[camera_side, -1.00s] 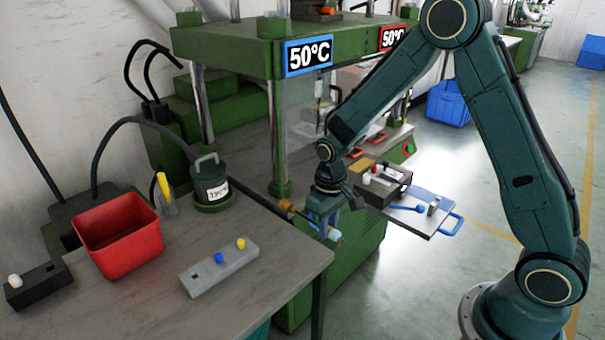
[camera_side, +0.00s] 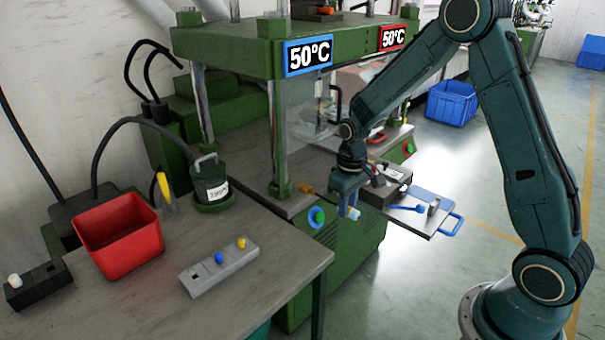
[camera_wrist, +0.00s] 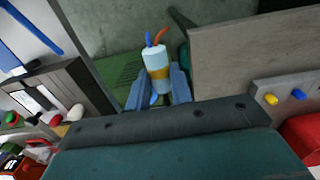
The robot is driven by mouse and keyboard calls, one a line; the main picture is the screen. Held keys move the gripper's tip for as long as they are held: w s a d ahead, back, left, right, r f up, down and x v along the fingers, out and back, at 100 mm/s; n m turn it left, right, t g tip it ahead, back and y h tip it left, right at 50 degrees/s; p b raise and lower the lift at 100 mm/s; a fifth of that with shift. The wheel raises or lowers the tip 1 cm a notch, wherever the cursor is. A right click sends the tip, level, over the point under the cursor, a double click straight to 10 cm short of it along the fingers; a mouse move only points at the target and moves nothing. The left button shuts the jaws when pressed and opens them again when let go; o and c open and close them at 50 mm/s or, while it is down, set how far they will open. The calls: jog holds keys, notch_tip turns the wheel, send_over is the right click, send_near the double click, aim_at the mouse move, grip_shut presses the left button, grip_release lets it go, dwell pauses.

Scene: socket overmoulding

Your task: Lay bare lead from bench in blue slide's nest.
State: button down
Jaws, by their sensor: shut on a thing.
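My gripper (camera_side: 347,207) is shut on the lead and holds it in the air in front of the green press, beyond the bench's right edge. In the wrist view the lead (camera_wrist: 155,62) is a pale cylinder with a yellow band and orange and blue wire ends, between my blue fingers (camera_wrist: 160,88). The blue slide (camera_side: 408,220), with a blue handle, is to the right of my gripper. Its dark block (camera_side: 378,192) is partly hidden by my gripper, and the nest cannot be made out.
The bench (camera_side: 150,310) carries a red bin (camera_side: 120,240), a grey block (camera_side: 218,272) with blue and yellow plugs, a dark block (camera_side: 38,288) and a green pot (camera_side: 210,185). A blue ring (camera_side: 316,217) shows on the press front.

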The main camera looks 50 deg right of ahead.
jog(key=s+d+r, duration=0.3)
jog(key=s+d, duration=0.2)
jog(key=d, duration=0.6)
jog(key=s+d+r, duration=0.3)
jog(key=s+d, duration=0.3)
jog(key=d, duration=0.6)
jog(key=shift+d, duration=0.3)
jog(key=shift+f, duration=0.2)
jog(key=shift+f, duration=3.95)
jog(key=c, duration=1.2)
grip_release()
jog(key=shift+o, duration=0.2)
